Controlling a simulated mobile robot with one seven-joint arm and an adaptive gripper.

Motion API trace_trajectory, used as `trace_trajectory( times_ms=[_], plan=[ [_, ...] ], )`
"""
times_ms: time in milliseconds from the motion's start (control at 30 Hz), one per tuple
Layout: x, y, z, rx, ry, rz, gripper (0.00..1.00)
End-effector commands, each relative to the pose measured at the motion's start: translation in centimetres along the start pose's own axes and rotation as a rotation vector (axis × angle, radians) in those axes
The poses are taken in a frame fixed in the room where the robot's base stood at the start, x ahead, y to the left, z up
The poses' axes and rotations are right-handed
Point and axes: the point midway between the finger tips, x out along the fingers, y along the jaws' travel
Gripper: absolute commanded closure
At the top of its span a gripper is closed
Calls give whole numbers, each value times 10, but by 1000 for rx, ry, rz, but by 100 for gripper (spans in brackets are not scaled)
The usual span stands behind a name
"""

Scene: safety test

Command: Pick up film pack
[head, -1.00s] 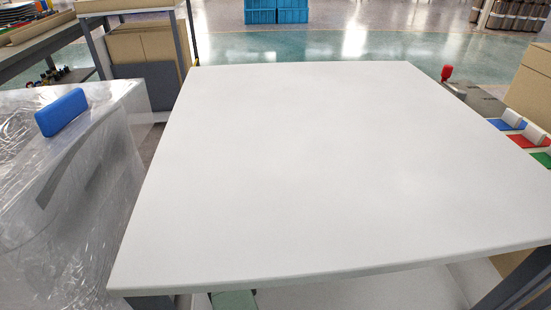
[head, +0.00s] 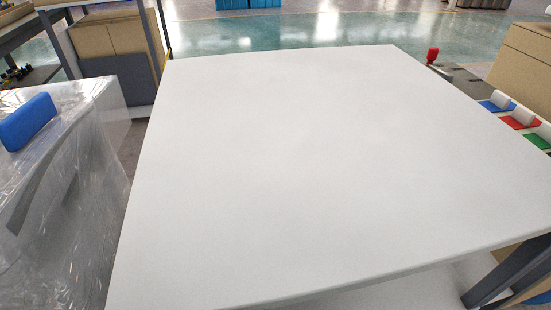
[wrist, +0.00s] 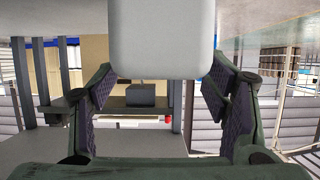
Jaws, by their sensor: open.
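A large bulk wrapped in clear plastic film (head: 75,200) stands left of the white table in the head view. A blue block (head: 28,122) lies on its top near the left edge. I cannot tell for certain which thing is the film pack. My gripper (wrist: 160,85) shows in the wrist view with its two dark padded fingers spread apart. Nothing is seen held between them. A pale rounded block fills the top middle of that view; I cannot tell what it is. My gripper does not show in the head view.
The white tabletop (head: 300,170) is bare. Blue, red and green bins (head: 520,122) and a red knob (head: 432,55) stand at its right. Cardboard (head: 115,38) sits on a rack at the back left. The wrist view shows a shelf with a dark box (wrist: 147,93).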

Motion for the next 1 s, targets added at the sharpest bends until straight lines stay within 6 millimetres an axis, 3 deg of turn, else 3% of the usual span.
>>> trace_trajectory(
  times_ms=[100,300,1000],
  plan=[
    [12,0,0,-1,1,0,31],
    [12,0,1,-1,0,-2,31],
    [12,0,1,-1,0,-1,78]
  ],
)
